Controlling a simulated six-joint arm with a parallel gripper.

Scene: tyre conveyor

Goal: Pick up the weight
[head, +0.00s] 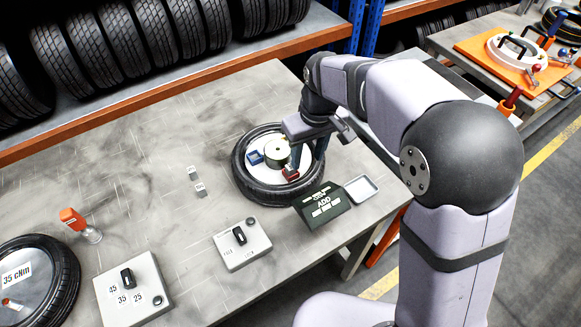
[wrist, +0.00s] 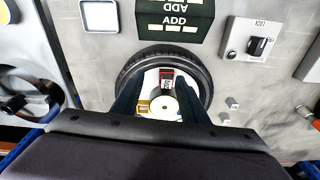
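A black tyre (head: 240,185) with a white disc inside lies flat on the grey table. On the disc are a small red and dark block (head: 290,173), a green-rimmed round white piece (head: 277,152) and a blue block (head: 256,157). My gripper (wrist: 162,80) is over the tyre, its two dark fingers apart. In the wrist view the red block (wrist: 166,76) shows between the fingertips, with gaps at the sides. Two small grey labelled blocks (head: 200,189) stand on the table left of the tyre. I cannot tell which piece is the weight.
A dark green ADD box (head: 322,204) and a small white tray (head: 361,188) are close to the tyre's front right. A switch box (head: 242,244) stands in front. Another tyre (head: 62,275) and an orange-capped bottle (head: 80,222) are at left. The table's middle left is clear.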

